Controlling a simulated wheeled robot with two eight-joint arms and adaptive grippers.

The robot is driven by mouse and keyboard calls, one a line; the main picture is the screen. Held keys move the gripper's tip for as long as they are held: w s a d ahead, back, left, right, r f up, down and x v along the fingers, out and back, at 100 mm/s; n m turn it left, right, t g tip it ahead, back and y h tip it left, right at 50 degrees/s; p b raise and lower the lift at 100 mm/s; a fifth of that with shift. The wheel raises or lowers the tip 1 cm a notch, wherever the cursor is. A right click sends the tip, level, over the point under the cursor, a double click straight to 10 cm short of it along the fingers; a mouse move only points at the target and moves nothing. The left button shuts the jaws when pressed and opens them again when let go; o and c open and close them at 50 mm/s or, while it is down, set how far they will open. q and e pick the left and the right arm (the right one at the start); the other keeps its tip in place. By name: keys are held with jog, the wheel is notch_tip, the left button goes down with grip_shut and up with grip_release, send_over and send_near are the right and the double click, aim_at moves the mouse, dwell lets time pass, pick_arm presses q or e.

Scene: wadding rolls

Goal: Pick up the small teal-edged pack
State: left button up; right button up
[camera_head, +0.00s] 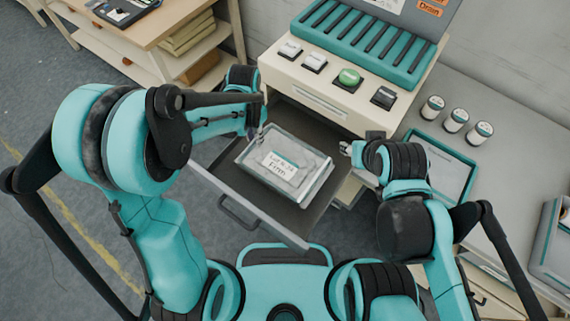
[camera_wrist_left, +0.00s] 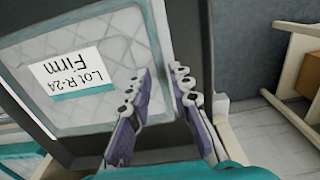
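A clear, quilted pack (camera_head: 300,188) with a white label reading "Lot R-24 Firm" lies flat in the open drawer. In the left wrist view the pack (camera_wrist_left: 112,65) fills the upper left, and a pale teal edge runs down its right side. My left gripper (camera_head: 257,130) is at the drawer's left side, by the pack's upper left corner.
The drawer (camera_head: 215,178) is pulled out from a cream cabinet (camera_head: 300,93) carrying several square buttons and a teal slotted rack (camera_head: 375,45). Three white jars (camera_head: 456,120) and a teal-framed tablet (camera_head: 450,170) are on the right bench. A wooden shelf (camera_head: 165,50) stands at upper left.

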pick_arm(q)
jog(key=shift+f, duration=0.8)
grip_shut()
